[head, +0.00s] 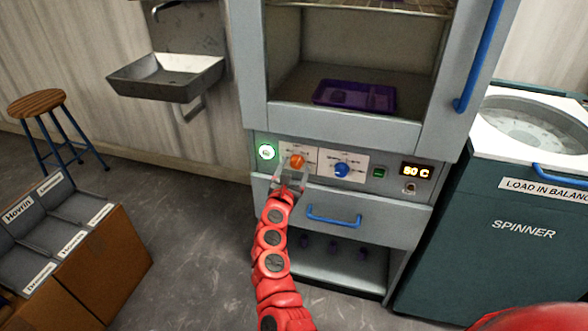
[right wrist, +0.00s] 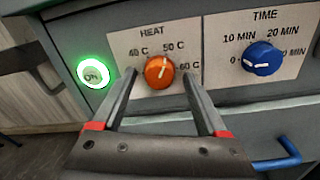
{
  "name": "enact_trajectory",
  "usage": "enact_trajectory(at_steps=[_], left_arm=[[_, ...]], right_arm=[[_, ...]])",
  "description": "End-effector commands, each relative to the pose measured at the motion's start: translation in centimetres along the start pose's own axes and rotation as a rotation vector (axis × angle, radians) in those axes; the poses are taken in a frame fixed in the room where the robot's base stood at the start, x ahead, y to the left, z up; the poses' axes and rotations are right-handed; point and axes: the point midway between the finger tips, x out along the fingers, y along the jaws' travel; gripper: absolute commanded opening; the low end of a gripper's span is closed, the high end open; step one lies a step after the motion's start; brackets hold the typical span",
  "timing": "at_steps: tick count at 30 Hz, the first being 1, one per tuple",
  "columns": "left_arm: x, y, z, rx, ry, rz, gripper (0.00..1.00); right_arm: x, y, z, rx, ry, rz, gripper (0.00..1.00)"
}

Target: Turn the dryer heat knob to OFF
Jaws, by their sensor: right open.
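The orange heat knob (head: 297,160) is on the dryer's front panel, under the HEAT label. In the right wrist view the knob (right wrist: 160,71) has a white pointer mark tilted up and slightly right, near 50 C. The 40 C, 50 C and 60 C labels show; no OFF label is readable. My right gripper (head: 291,174) is open in front of the panel. In the right wrist view its fingers (right wrist: 161,76) stand to the left and right of the knob, with gaps visible. My left gripper is not in view.
A blue time knob (head: 342,170) is right of the heat knob, and a lit green ON button (head: 266,152) is left. A blue drawer handle (head: 334,216) is below. The spinner (head: 520,215) stands at the right, a brown box (head: 115,262) at the left.

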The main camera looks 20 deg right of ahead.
Motion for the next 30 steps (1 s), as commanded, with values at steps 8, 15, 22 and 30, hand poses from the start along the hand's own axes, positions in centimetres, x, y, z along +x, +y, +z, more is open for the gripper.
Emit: enact_trajectory(at_steps=[8,15,22,30], left_arm=[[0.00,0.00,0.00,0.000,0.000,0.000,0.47],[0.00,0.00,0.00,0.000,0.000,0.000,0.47],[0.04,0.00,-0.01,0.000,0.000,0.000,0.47],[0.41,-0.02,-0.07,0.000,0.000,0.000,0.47]], right_arm=[[-0.05,0.05,0.01,0.000,0.000,0.001,0.47],[-0.05,0.04,0.02,0.000,0.000,0.001,0.04],[-0.06,0.03,0.02,-0.006,0.000,0.001,0.00],[-0.04,0.05,0.15,-0.093,0.002,-0.001,0.00]])
